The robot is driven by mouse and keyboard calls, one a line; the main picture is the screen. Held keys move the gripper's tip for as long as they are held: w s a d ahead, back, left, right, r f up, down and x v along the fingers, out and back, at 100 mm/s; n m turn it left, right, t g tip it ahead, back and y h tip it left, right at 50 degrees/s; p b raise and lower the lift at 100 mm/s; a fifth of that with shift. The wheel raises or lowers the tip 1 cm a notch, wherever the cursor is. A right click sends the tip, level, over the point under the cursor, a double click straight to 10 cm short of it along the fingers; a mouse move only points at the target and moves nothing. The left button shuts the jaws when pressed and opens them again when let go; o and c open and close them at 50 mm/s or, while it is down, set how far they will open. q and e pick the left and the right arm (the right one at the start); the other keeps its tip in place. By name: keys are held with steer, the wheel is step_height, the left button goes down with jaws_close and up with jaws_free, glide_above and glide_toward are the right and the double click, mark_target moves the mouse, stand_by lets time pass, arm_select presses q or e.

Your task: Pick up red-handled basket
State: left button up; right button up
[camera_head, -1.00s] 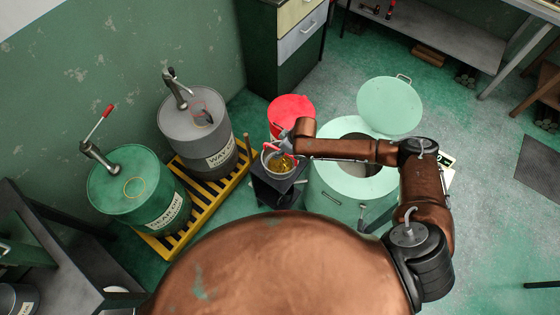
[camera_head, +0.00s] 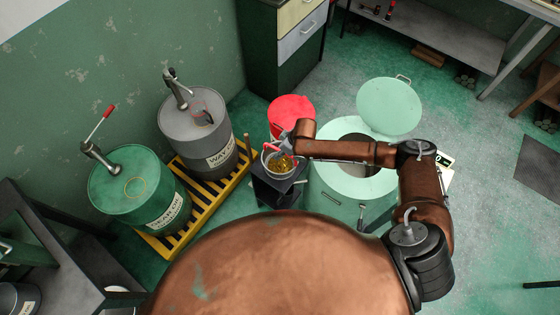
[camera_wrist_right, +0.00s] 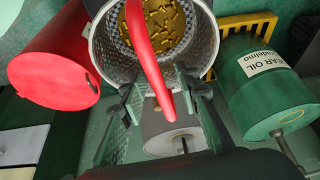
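The red-handled basket (camera_head: 267,166) is a round metal mesh basket holding brass-coloured parts. It stands on a small dark stand (camera_head: 273,190). Its red handle (camera_head: 271,148) sticks up toward my right gripper (camera_head: 280,144). In the right wrist view the basket (camera_wrist_right: 103,52) is at the top, and the handle (camera_wrist_right: 148,50) reaches down into the gap between the fingers of my right gripper (camera_wrist_right: 158,98). The fingers look apart, with space visible beside the handle. My left gripper is not in view.
A red drum (camera_head: 291,112) stands behind the basket. A pale green round tank (camera_head: 335,188) with its lid raised is close on the right. Grey (camera_head: 205,140) and green (camera_head: 135,185) oil drums stand on a yellow-black pallet (camera_head: 240,172) at left.

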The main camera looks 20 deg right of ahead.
jaws_close()
stand_by(0.7)
steer(key=shift+w+r, duration=0.1)
steer(key=shift+r, duration=0.05)
